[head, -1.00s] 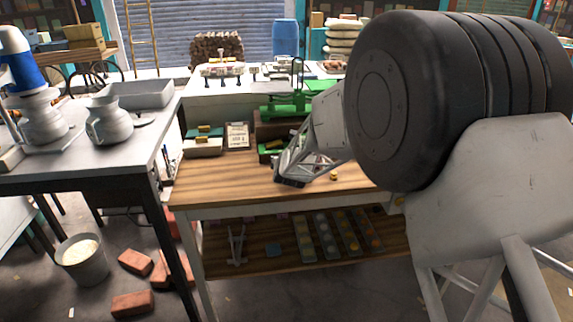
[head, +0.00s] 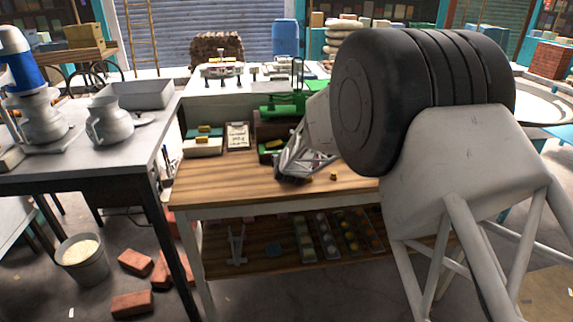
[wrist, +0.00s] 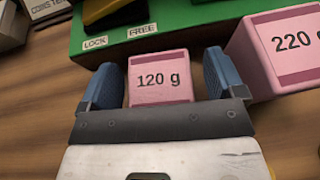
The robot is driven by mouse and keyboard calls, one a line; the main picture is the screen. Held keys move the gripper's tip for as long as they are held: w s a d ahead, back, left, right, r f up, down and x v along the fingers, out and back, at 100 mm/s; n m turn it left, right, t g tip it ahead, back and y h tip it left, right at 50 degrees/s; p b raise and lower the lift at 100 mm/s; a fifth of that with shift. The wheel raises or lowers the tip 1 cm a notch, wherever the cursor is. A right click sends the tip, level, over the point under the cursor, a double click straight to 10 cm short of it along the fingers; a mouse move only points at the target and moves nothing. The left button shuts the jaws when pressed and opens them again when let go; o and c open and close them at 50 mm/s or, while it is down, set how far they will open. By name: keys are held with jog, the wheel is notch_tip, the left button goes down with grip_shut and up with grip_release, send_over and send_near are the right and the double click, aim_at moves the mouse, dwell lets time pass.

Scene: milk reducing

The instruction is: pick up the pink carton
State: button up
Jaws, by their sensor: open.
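A pink carton marked "120 g" (wrist: 160,80) sits between the two blue finger pads of my gripper (wrist: 158,88) in the wrist view. A larger pink carton marked "220 g" (wrist: 285,50) stands just right of the right finger. In the head view my gripper (head: 290,172) is low over the wooden workbench (head: 235,180); I cannot make out either carton there.
A green base (wrist: 205,30) with "LOCK" and "FREE" labels lies right behind the 120 g carton. A small yellow piece (head: 333,176) lies right of my gripper. The bench's front left is clear.

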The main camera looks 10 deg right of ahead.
jog(key=shift+w+f, duration=0.1)
jog(key=shift+w, duration=0.2)
jog(key=shift+c, duration=0.4)
jog(key=c, duration=1)
